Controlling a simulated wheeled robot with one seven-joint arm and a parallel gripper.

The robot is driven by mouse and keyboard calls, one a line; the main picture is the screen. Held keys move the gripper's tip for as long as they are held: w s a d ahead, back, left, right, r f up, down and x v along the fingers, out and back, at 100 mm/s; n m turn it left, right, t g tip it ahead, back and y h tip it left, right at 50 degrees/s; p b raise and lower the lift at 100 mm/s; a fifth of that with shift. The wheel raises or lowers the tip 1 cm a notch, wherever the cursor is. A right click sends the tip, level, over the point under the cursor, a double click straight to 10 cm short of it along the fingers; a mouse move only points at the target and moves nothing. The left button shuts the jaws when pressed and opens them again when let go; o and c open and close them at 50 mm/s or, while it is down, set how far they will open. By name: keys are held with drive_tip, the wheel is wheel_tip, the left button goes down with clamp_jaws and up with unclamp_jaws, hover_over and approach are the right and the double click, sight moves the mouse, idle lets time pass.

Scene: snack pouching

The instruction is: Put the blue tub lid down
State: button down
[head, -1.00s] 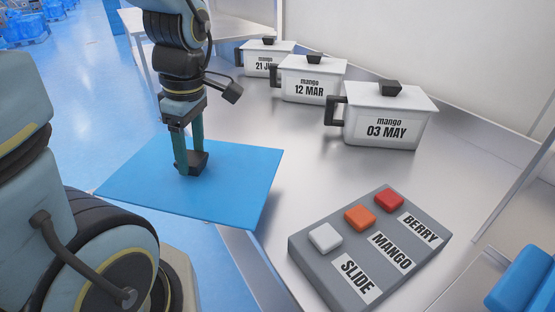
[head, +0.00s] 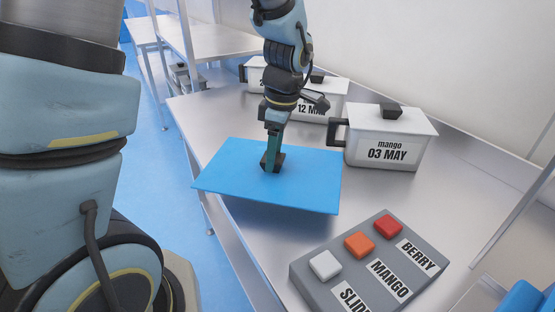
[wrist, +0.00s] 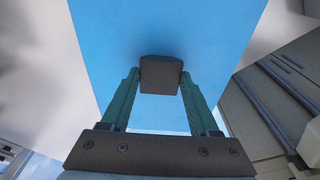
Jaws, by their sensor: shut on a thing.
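The blue tub lid (head: 311,189) is a flat blue sheet with a dark block-shaped knob (wrist: 160,75) in its middle. My gripper (head: 272,160) is shut on that knob, one green finger on each side of it in the wrist view. The lid hangs roughly level over the left part of the steel counter in the head view. Its left corner reaches out past the counter's edge. I cannot tell how high it is above the counter. The lid also fills the middle of the wrist view (wrist: 120,35).
White lidded tubs stand along the wall: "mango 03 MAY" (head: 388,137), "12 MAR" (head: 328,92) and one partly hidden behind my arm (head: 254,73). A grey button panel (head: 371,264) sits at the front. Bare counter (head: 225,108) lies behind the lid.

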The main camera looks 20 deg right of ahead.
sight(279, 157)
drive_tip(key=shift+d+f+p, duration=0.25)
drive_tip(key=shift+f+p, duration=0.1)
drive_tip(key=shift+f, duration=0.3)
drive_tip(key=shift+d+f+p, duration=0.2)
drive_tip(key=shift+f+p, duration=0.15)
drive_tip(key=shift+f, duration=0.8)
drive_tip(key=shift+f, duration=0.2)
drive_tip(key=shift+c, duration=0.6)
unclamp_jaws()
drive_tip(key=shift+r, duration=0.1)
